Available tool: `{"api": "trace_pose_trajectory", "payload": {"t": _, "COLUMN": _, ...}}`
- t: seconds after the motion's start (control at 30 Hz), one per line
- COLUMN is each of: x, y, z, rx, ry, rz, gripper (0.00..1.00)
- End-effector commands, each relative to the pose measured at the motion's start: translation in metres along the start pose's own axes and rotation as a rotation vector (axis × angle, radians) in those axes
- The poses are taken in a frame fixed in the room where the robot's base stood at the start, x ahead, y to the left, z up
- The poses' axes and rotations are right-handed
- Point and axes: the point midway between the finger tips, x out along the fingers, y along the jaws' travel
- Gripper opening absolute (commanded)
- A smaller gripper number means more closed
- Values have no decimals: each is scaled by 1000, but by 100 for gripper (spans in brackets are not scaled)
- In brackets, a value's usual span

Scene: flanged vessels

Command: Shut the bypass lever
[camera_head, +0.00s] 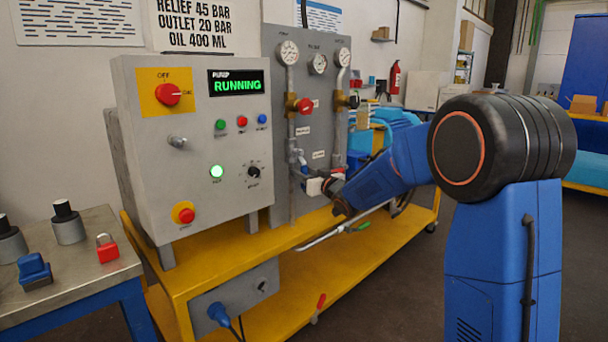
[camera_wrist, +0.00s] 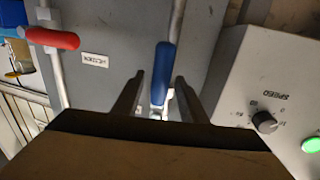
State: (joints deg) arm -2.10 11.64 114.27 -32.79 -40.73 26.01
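A blue lever handle (camera_wrist: 163,72) on a thin pipe is ahead of my gripper (camera_wrist: 157,88) in the wrist view. It runs nearly along the pipe, in line with the gap between the two fingers. The fingers are apart, one on each side of it in the picture; I see no contact. In the head view a small blue handle (camera_head: 303,164) shows on the panel's lower piping, just left of my gripper (camera_head: 335,190). The fingertips are hard to make out there. No readable label names the bypass lever.
A red lever handle (camera_wrist: 52,38) is left of the blue one in the wrist view. The control box (camera_wrist: 262,75) with its speed knob (camera_wrist: 264,122) stands close on the right. In the head view a drain pipe with a green handle (camera_head: 361,227) runs below my gripper.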

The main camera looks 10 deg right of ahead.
Motion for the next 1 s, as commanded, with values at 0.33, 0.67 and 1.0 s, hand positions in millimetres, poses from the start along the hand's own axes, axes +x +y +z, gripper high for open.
{"api": "trace_pose_trajectory", "payload": {"t": 0.33, "x": 0, "y": 0, "z": 0, "rx": -1, "ry": 0, "rz": 0, "gripper": 0}}
{"api": "trace_pose_trajectory", "payload": {"t": 0.67, "x": 1, "y": 7, "z": 0, "rx": -92, "ry": 18, "rz": 1, "gripper": 0}}
{"api": "trace_pose_trajectory", "payload": {"t": 1.0, "x": 4, "y": 26, "z": -4, "rx": -366, "ry": 73, "rz": 2, "gripper": 0}}
